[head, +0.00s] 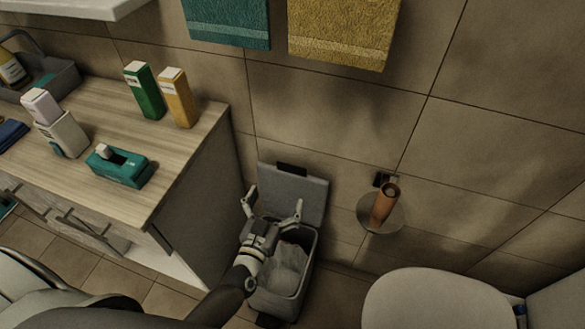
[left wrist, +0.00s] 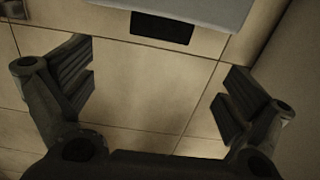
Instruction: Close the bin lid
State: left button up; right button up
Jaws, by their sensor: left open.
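A grey bin (head: 306,262) stands on the floor between the cabinet and the toilet, with a pale liner (head: 287,264) inside. Its lid (head: 312,194) is open and stands up at the back, by the wall. A dark tab (head: 291,169) is on the lid's upper edge. My left gripper (head: 274,203) is open and empty over the bin, in front of the lid. In the left wrist view my left gripper (left wrist: 157,90) has its fingers wide apart, with part of the lid (left wrist: 205,10) and its dark tab (left wrist: 160,29) beyond them. My right gripper is not in view.
A wooden-topped cabinet (head: 196,127) with bottles and boxes stands left of the bin. A toilet (head: 430,298) is at the lower right. A paper-roll holder (head: 383,207) is on the wall right of the lid. Teal (head: 228,22) and yellow (head: 343,30) towels hang above.

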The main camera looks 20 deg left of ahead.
aim_at(291, 167)
pick_arm(q)
jog(key=w, duration=1)
jog(key=shift+w+d, duration=0.15)
jog(key=shift+w, duration=0.1)
